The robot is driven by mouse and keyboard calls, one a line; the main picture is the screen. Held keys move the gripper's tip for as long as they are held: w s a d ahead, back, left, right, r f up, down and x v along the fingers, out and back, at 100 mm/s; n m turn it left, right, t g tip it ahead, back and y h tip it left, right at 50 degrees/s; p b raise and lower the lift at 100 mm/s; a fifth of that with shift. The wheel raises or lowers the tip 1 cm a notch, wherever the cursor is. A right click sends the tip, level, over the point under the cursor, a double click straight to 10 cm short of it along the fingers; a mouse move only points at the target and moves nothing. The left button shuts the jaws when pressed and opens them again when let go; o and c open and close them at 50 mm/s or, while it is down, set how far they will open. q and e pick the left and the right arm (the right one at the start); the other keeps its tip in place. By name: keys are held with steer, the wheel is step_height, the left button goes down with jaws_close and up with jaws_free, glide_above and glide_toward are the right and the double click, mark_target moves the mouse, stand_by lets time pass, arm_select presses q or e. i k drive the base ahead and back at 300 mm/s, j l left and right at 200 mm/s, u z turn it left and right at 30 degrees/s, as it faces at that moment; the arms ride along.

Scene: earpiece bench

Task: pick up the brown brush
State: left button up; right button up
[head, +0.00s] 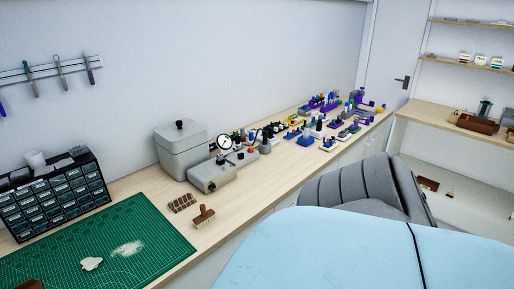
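A brown brush (203,217) with a short upright handle stands on the wooden bench (240,200), near its front edge and right of the green mat. A brown ridged block (182,203) lies just behind and to the left of it, close but apart. Neither of my grippers shows in the head view.
A green cutting mat (165,240) holds a white lump (91,264) and pale powder. A grey lidded box (181,148) and a device with a dial (215,175) stand behind the brush. A drawer cabinet (50,200) stands left. A grey padded chair (350,187) is right.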

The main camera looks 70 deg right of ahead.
mark_target(207, 217)
steer(key=z, duration=1.8)
steer(key=l+u, duration=0.1)
steer(key=u, duration=0.25)
steer(key=i+l+u, duration=0.1)
steer(key=u, duration=0.25)
steer(key=l+u, duration=0.75)
steer(key=l, duration=0.55)
